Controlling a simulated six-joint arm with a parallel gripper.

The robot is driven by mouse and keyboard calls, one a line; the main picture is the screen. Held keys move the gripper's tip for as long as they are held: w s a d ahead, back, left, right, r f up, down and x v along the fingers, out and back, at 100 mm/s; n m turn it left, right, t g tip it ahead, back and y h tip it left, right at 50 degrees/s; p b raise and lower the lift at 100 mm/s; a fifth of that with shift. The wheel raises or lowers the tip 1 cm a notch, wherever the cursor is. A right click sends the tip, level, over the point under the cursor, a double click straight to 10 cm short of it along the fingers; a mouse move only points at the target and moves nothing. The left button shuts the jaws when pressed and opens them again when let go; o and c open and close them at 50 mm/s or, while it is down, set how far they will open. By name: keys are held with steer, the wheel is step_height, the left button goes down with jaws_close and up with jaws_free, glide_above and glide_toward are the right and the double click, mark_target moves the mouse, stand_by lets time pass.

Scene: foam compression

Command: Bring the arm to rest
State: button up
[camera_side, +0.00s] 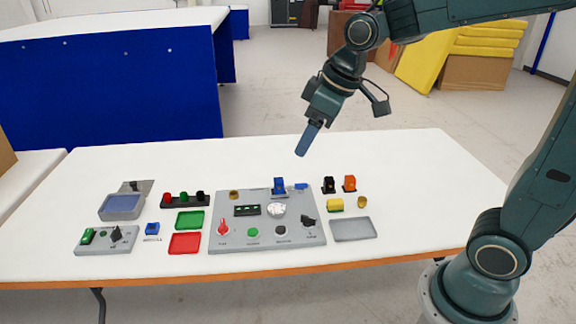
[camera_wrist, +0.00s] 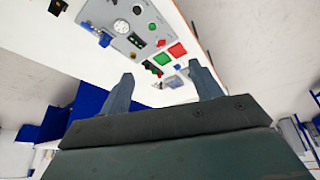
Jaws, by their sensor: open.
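My gripper (camera_side: 301,153) hangs above the back part of the white table (camera_side: 400,170) in the side view, pointing down and slightly left. In the wrist view its two fingers (camera_wrist: 163,82) stand wide apart with nothing between them. My gripper is clear of the table and touches nothing. Below it and to the left is a grey panel (camera_side: 267,238) with a red knob, green and black buttons, a round white dial and a blue part at its back edge. The panel also shows in the wrist view (camera_wrist: 118,44).
To the right are black and orange parts (camera_side: 349,184) and a grey tray (camera_side: 353,229). The table's right end is clear.

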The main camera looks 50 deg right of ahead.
steer(key=s+d+m+t+h, duration=0.1)
steer(key=s+m, duration=0.3)
steer(key=s, duration=1.3)
steer(key=shift+s+d, duration=0.15)
steer(key=shift+d, duration=0.15)
